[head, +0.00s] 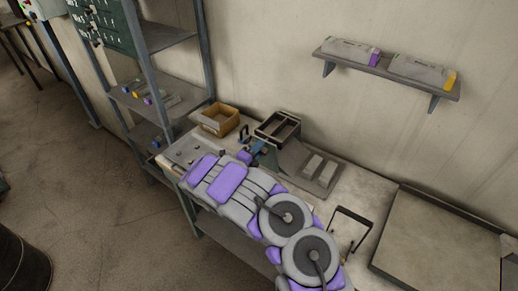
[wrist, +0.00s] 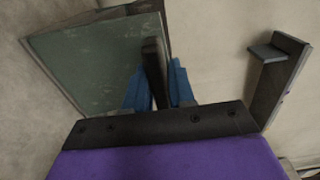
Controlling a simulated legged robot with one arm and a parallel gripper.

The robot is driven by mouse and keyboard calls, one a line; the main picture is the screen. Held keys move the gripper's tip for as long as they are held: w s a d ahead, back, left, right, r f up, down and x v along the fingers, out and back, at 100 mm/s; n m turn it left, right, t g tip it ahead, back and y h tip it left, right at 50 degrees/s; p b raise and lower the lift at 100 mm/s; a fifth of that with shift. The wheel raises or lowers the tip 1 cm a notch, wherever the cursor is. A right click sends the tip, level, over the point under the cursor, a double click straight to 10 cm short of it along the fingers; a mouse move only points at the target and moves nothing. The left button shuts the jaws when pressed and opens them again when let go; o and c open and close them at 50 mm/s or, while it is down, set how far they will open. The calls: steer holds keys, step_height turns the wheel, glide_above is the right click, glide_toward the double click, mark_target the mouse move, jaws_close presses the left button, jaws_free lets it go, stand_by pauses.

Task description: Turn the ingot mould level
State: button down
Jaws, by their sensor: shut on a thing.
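The ingot mould (head: 279,127) is a dark, open box with long cavities, at the back of the bench in the head view. It looks tilted, but its exact angle is hard to judge. In the wrist view, a flat grey-green side of what appears to be the mould (wrist: 95,60) fills the upper left. My gripper (head: 256,146) is at the mould's near left side. In the wrist view my gripper's blue fingers (wrist: 160,85) are shut on a dark bar (wrist: 153,62), apparently the mould's handle. My arm hides part of the bench.
A grey stand (head: 291,155) with light bars is right of the mould. A cardboard box (head: 219,119) stands left of it. A wall shelf (head: 390,71) hangs above. A black handle frame (head: 350,215) and large flat plate (head: 435,250) lie right. A shelf rack (head: 143,95) stands left.

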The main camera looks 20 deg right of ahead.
steer(key=shift+s+a+f+n, duration=0.1)
steer(key=shift+f+n, duration=0.2)
steer(key=shift+f, duration=0.05)
steer(key=c, duration=1.2)
jaws_free()
steer(key=shift+a, duration=0.1)
steer(key=shift+o, duration=0.7)
steer(key=shift+a+r, duration=0.1)
steer(key=shift+r, duration=0.05)
steer(key=shift+a+r, duration=0.1)
steer(key=shift+a, duration=0.05)
steer(key=p+v, duration=0.2)
steer(key=v, duration=1.5)
steer(key=shift+f, duration=0.2)
steer(key=shift+a, duration=0.1)
